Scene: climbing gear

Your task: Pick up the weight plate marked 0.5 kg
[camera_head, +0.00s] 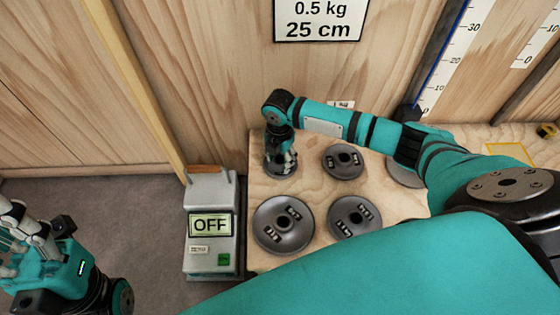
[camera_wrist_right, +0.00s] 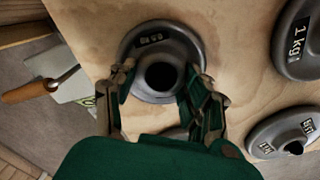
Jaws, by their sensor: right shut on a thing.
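A small dark grey weight plate (camera_head: 284,174) lies at the back left of the wooden board. Its label is too small to read surely in the right wrist view (camera_wrist_right: 150,52). My right gripper (camera_head: 281,158) reaches down onto this plate from above and is shut on it. In the right wrist view the fingers (camera_wrist_right: 158,82) sit on either side of its central hub, and the plate appears to rest on the wood. My left gripper (camera_head: 38,252) is at the lower left, away from the plates; its finger opening is unclear.
Other plates lie close by: one to the right (camera_head: 343,161), two in front (camera_head: 283,226) (camera_head: 357,218), and one partly behind my right arm (camera_head: 400,172). A plate marked 1 kg (camera_wrist_right: 298,42) shows in the wrist view. A grey box reading OFF (camera_head: 210,250) stands left.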

